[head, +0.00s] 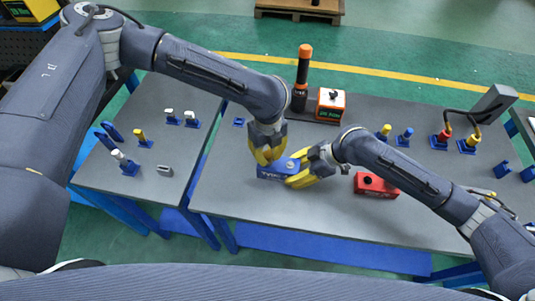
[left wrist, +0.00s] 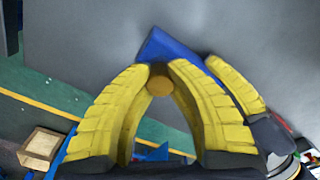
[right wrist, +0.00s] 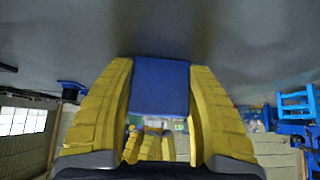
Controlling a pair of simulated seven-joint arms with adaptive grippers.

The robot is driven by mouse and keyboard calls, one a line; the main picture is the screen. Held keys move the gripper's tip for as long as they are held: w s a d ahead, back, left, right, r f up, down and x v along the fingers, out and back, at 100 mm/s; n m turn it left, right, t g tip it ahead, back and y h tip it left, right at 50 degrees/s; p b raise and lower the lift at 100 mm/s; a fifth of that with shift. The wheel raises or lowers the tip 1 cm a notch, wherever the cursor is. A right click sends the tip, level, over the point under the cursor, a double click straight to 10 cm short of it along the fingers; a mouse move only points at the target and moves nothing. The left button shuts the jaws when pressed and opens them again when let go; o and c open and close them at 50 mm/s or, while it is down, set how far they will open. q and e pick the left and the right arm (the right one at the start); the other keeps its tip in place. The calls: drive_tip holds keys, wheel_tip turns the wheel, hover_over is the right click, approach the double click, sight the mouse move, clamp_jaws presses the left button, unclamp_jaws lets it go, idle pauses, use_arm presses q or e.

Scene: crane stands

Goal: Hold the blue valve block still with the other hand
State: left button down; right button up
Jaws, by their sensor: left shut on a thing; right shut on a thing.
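The blue valve block (head: 269,173) sits on the grey table, with white lettering on its front face and a small light fitting on top. My right gripper (head: 293,175) is shut on the block from the right; in the right wrist view the block (right wrist: 160,88) fills the space between its fingers. My left gripper (head: 267,158) comes down from above at the block's far left. In the left wrist view its fingertips are shut on a round brass-coloured piece (left wrist: 160,80), right beside the block (left wrist: 164,46). The fingers hide part of the block.
A red block (head: 375,185) lies right of my right gripper. Behind stand a black-and-orange cylinder (head: 302,77) and an orange-and-white box (head: 330,105). Small fittings in blue holders stand on the left table (head: 185,155) and at the right. The table's front area is clear.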

use_arm(q)
drive_tip(key=m, duration=0.5)
drive_tip(key=shift+m, duration=0.3)
drive_tip(key=shift+m, duration=0.4)
drive_tip(key=m, duration=0.3)
drive_tip(key=shift+m, duration=0.4)
drive_tip(key=shift+m, duration=1.1)
drive_tip(key=m, duration=0.3)
